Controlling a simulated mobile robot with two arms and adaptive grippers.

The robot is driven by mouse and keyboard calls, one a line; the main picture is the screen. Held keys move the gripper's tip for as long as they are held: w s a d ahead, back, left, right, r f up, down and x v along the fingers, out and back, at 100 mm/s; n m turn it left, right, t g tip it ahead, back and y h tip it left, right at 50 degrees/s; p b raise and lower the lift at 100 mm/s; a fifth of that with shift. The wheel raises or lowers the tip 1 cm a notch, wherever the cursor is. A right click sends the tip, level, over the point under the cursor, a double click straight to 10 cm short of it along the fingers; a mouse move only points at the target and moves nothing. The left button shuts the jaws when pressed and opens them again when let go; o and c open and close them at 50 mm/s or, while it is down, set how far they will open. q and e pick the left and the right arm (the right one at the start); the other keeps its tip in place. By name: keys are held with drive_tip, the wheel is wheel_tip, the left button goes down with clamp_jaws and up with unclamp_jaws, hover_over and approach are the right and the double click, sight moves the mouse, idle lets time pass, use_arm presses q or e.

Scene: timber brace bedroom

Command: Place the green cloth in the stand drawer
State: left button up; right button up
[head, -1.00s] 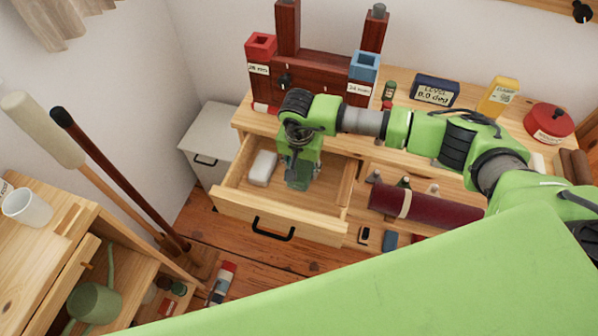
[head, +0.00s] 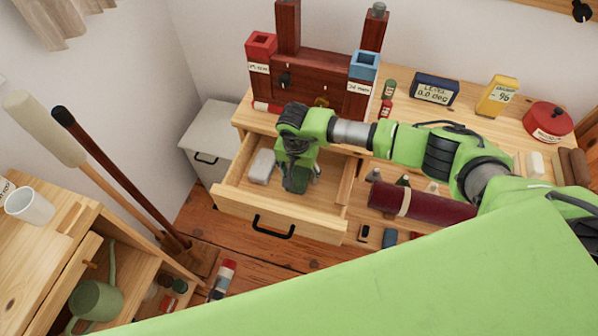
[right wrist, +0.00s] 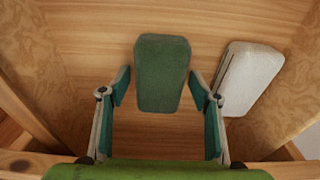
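The green cloth (right wrist: 162,73) is a dark green folded pad. It appears to lie flat on the drawer floor in the right wrist view. My right gripper (right wrist: 160,90) is open, with one finger on each side of the cloth and a visible gap to both. In the head view the gripper (head: 300,182) reaches down into the pulled-out stand drawer (head: 250,211), with the cloth (head: 296,179) below it, partly hidden. My left gripper is out of view.
A white block (head: 262,166) lies in the drawer left of the cloth; it also shows in the right wrist view (right wrist: 249,79). A dark red roll (head: 425,205) lies right of the drawer.

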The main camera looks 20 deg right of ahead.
sight(297, 177)
idle(0.3)
drive_tip(key=shift+r+p, duration=0.25)
drive_tip(key=shift+p, duration=0.05)
wheel_tip(297, 177, up, 12)
drive_tip(key=s+b, duration=0.1)
drive_tip(key=b, duration=0.1)
drive_tip(key=shift+a, duration=0.4)
drive_tip(key=shift+s+f, duration=0.1)
drive_tip(key=shift+f, duration=0.05)
idle(0.5)
